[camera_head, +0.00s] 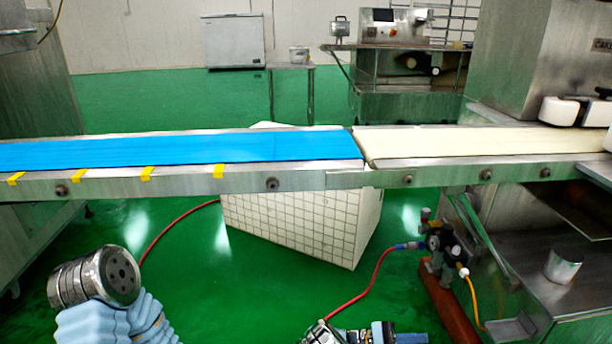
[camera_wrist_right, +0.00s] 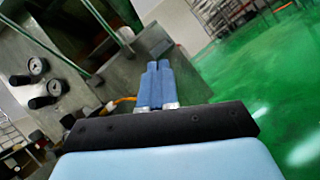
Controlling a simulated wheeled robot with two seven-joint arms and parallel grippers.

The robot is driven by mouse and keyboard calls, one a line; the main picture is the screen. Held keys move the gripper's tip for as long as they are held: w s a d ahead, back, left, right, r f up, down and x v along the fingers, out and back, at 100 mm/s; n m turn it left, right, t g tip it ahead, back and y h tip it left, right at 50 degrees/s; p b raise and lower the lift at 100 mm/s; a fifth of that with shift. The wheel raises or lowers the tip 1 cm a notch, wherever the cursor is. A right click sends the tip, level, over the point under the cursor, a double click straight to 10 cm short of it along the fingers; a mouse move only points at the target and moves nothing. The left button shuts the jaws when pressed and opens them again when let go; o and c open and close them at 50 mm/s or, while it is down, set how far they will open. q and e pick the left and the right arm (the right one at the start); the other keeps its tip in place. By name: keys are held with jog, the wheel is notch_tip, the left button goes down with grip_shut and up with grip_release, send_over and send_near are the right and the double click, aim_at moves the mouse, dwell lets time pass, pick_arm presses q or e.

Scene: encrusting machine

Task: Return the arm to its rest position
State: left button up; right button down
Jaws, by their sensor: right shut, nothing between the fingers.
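My right gripper (camera_wrist_right: 157,68) shows in the right wrist view with its two blue fingers side by side, shut with nothing between them. In the head view only small parts of my right arm show at the bottom edge, below the conveyor and clear of it. My left arm comes in at the lower left of the head view, with a round metal joint at its top. The left gripper cannot be made out.
A conveyor with a blue belt (camera_head: 180,150) and a cream belt (camera_head: 480,142) crosses ahead. A white tiled block (camera_head: 300,220) stands beneath it. A valve assembly with hoses (camera_head: 440,243) and a steel machine (camera_head: 530,60) are at right. Green floor is open between.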

jog(key=s+d+f+g+y+p, duration=0.1)
jog(key=s+d+f+y+p, duration=0.3)
jog(key=s, duration=0.3)
jog(key=s+d+f+g+y+p, duration=0.1)
jog(key=s+f+y+p, duration=0.1)
jog(key=s+f+y, duration=0.35)
jog(key=s+a+m+y+p, duration=0.3)
jog(key=s+a+y+p, duration=0.3)
jog(key=s+a+y, duration=0.25)
jog(key=w+a+r+m+t+y+p, duration=0.3)
jog(key=a+r+m+t+y+p, duration=0.3)
jog(key=a+r, duration=0.6)
notch_tip(320, 180, up, 3)
jog(key=m+t+y, duration=0.1)
jog(key=t+y, duration=0.1)
jog(key=shift+a+f+t+y, duration=0.2)
jog(key=shift+a+t+y, duration=0.1)
jog(key=shift+a, duration=0.1)
jog(key=shift+f, duration=0.15)
